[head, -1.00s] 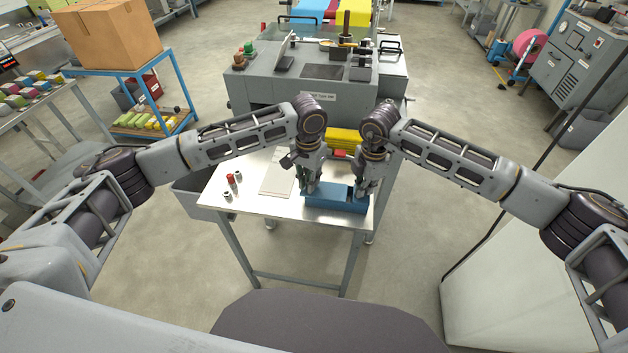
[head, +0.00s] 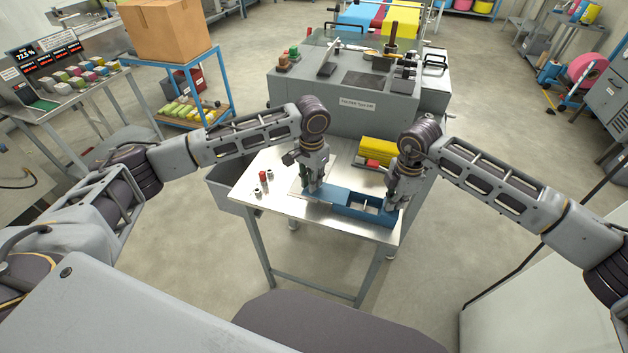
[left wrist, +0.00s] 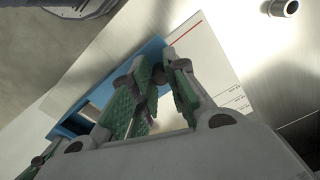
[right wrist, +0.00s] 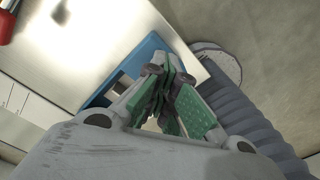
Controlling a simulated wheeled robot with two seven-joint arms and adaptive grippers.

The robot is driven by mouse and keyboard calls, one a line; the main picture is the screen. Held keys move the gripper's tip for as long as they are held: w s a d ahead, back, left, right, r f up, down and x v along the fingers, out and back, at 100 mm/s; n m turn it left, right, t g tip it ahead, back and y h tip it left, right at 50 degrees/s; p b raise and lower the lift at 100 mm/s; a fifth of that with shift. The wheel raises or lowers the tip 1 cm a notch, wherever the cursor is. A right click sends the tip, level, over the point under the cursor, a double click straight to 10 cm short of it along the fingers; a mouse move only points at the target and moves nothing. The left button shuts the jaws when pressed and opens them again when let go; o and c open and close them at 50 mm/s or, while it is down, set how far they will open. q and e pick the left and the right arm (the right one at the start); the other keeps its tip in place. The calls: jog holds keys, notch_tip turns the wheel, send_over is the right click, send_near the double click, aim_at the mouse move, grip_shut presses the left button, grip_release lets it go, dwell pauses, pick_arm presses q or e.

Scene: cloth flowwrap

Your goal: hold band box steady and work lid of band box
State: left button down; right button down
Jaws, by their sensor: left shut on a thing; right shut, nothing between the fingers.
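The blue band box (head: 368,216) sits on the steel table, with its right part open and inner compartments showing. The blue lid (head: 336,194) extends to the left of the opening. My left gripper (head: 313,187) is at the lid's left end and shut on it; blue also shows beside its fingers in the left wrist view (left wrist: 143,72). My right gripper (head: 392,203) is shut and empty at the right end of the box. In the right wrist view its fingers (right wrist: 163,80) are close to the blue box edge (right wrist: 150,45); contact is unclear.
A yellow stack (head: 378,151) and a red block (head: 373,163) lie behind the box. Small metal parts and a red one (head: 268,176) stand at the table's left. A pale sheet lies partly under the lid. A grey machine (head: 350,107) stands behind the table.

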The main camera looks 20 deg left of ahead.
pick_arm(q)
jog(key=c, duration=1.4)
grip_release()
pick_arm(e)
jog(key=shift+s+d+f, duration=0.1)
jog(key=shift+s+f, duration=0.05)
jog(key=shift+f, duration=0.2)
pick_arm(q)
jog(key=shift+r, duration=6.05)
pick_arm(e)
jog(key=shift+r, duration=0.15)
